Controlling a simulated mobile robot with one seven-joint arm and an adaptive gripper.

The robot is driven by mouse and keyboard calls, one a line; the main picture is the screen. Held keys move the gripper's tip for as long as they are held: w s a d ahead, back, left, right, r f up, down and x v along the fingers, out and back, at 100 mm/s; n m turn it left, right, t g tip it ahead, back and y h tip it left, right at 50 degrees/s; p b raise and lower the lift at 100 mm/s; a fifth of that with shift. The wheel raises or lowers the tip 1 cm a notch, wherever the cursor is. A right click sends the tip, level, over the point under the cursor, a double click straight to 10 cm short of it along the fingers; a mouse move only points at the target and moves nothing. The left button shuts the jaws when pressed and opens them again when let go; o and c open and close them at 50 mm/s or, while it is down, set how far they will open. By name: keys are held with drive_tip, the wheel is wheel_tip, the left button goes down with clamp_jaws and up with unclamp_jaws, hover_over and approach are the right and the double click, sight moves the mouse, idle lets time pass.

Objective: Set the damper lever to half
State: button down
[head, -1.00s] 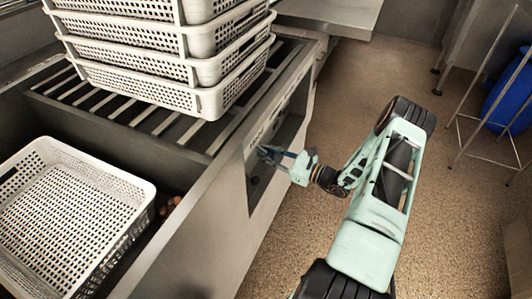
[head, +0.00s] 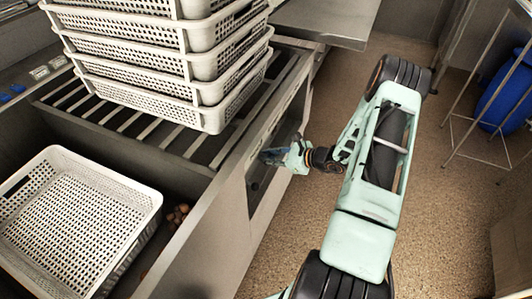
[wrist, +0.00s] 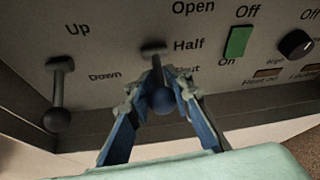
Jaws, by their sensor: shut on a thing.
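The damper lever (wrist: 163,101) is in the middle of the wrist view, a dark stem with a round blue-black knob, beside the words Open, Half and Shut. Its base is level with Half; the knob hangs lower in the picture, below the partly covered word Shut. I cannot tell its exact setting. My gripper (wrist: 160,84) is shut on the lever, one blue finger on each side of the knob. In the head view my gripper (head: 268,156) reaches into the recessed panel; the lever is too small to make out there.
A second lever (wrist: 57,118) marked Up and Down is left of my gripper. A green switch (wrist: 237,42) and a black dial (wrist: 295,43) are to the right. White baskets (head: 165,95) are stacked above the panel; another basket (head: 140,190) is at left. Floor at right is mostly clear.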

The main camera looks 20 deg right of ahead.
drive_tip(key=shift+d+g, duration=0.1)
drive_tip(key=shift+g, duration=0.2)
drive_tip(key=c, duration=1.7)
unclamp_jaws()
drive_tip(key=shift+r, duration=0.1)
drive_tip(key=v, duration=1.2)
drive_tip(key=shift+s+r, duration=0.1)
drive_tip(key=shift+a, duration=0.2)
